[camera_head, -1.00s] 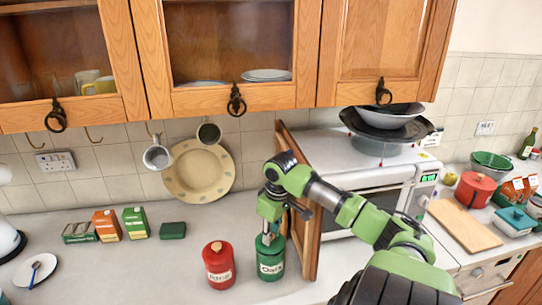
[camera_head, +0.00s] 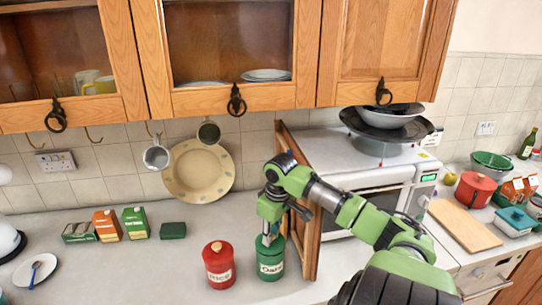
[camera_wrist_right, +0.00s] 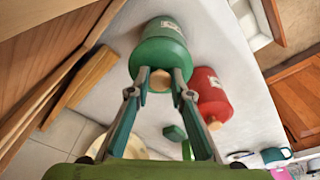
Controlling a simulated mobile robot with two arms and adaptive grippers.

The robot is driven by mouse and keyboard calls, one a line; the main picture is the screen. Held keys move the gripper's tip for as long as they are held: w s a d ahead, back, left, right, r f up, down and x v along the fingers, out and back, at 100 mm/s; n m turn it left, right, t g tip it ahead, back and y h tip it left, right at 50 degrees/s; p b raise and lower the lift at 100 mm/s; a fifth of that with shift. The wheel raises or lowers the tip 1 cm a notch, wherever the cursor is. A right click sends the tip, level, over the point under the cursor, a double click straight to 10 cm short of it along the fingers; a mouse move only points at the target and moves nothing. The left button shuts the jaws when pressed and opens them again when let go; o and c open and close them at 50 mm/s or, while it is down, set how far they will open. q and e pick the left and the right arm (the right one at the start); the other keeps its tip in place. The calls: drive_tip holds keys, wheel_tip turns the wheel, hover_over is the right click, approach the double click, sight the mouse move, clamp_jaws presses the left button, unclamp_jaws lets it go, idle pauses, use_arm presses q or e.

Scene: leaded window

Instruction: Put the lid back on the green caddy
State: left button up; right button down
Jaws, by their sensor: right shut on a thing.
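The green caddy (camera_head: 271,266), with a pale label, stands upright on the worktop beside the red canister. My right gripper (camera_head: 267,239) points down over its top. In the right wrist view the fingers of the right gripper (camera_wrist_right: 160,78) are shut on the wooden knob of the green lid (camera_wrist_right: 158,57). The lid lines up with the caddy (camera_wrist_right: 150,32) and appears to be on its mouth; the fingers partly hide it, so I cannot tell whether it is fully seated. My left gripper is not in view.
The red canister (camera_head: 218,267) stands close on the left. An open wooden cabinet door (camera_head: 301,215) is close on the right. Small cartons (camera_head: 135,223) and a dark green box (camera_head: 172,230) stand further back left. Free worktop lies at the front left.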

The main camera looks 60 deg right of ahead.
idle(0.4)
drive_tip(key=c, duration=1.3)
unclamp_jaws()
drive_tip(key=shift+o, duration=0.2)
drive_tip(key=shift+r, duration=3.5)
clamp_jaws()
drive_tip(key=shift+f, duration=0.2)
